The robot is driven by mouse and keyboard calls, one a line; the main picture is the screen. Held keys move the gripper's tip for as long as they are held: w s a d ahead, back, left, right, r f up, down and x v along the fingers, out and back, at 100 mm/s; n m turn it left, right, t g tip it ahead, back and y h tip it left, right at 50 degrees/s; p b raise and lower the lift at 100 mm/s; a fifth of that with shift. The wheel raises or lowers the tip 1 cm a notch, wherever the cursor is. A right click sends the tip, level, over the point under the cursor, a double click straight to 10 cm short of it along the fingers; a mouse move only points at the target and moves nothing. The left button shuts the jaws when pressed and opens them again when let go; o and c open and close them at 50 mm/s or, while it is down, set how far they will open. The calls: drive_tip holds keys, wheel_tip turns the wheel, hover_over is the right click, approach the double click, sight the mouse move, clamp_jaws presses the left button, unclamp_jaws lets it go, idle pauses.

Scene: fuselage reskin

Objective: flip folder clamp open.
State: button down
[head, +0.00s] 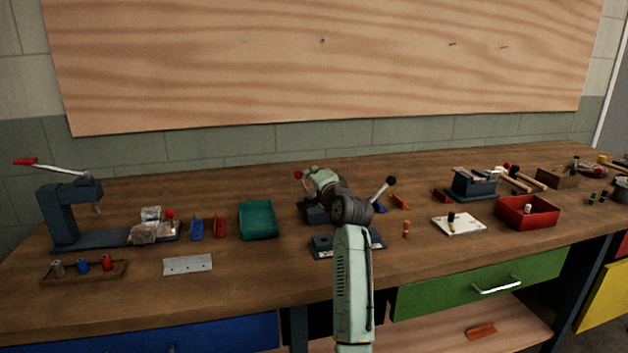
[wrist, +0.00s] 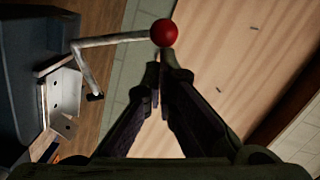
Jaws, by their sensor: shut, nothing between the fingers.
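The folder (head: 313,214) stands mid-bench in the head view, largely hidden behind my arm. Its clamp lever ends in a red ball (head: 298,175) on the left; a black-balled lever (head: 391,181) rises on the right. In the wrist view the dark folder body (wrist: 20,75) is at the left, with the bent metal clamp lever (wrist: 112,40) reaching to the red ball (wrist: 163,33). My gripper (wrist: 165,68) is shut and empty, its tips just below the ball in the picture; I cannot tell if they touch it. The gripper is hidden in the head view.
A pale metal piece (wrist: 65,95) with holes is beside the folder in the wrist view. On the bench, a green tray (head: 258,234) is left of the folder; a red bin (head: 527,222) and white board (head: 459,229) are right. An arbor press (head: 70,215) stands far left.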

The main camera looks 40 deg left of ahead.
drive_tip(key=s+a+n, duration=0.1)
drive_tip(key=s+n, duration=0.1)
drive_tip(key=n, duration=0.1)
drive_tip(key=s+a+f+n, duration=0.1)
drive_tip(key=n, duration=0.1)
drive_tip(key=shift+a+f+h+b, duration=0.1)
drive_tip(key=shift+a+h+b, duration=0.2)
drive_tip(key=shift+b, duration=0.05)
drive_tip(key=shift+s+a+f+n+t+h+b, duration=0.15)
drive_tip(key=shift+s+a+f+n, duration=0.2)
drive_tip(key=shift+n, duration=0.4)
drive_tip(key=shift+s+a+f+n+t+h+b, duration=0.1)
drive_tip(key=shift+s+a+f+n+b, duration=0.15)
drive_tip(key=shift+n, duration=0.45)
drive_tip(key=shift+s+a+f+n+t+h+b, duration=0.1)
drive_tip(key=shift+s+a+f+n, duration=0.25)
drive_tip(key=shift+n, duration=0.4)
drive_tip(key=shift+d, duration=0.1)
approach(297, 178)
drive_tip(key=shift+s+d+r, duration=0.65)
drive_tip(key=shift+s+r, duration=0.2)
drive_tip(key=shift+s, duration=0.15)
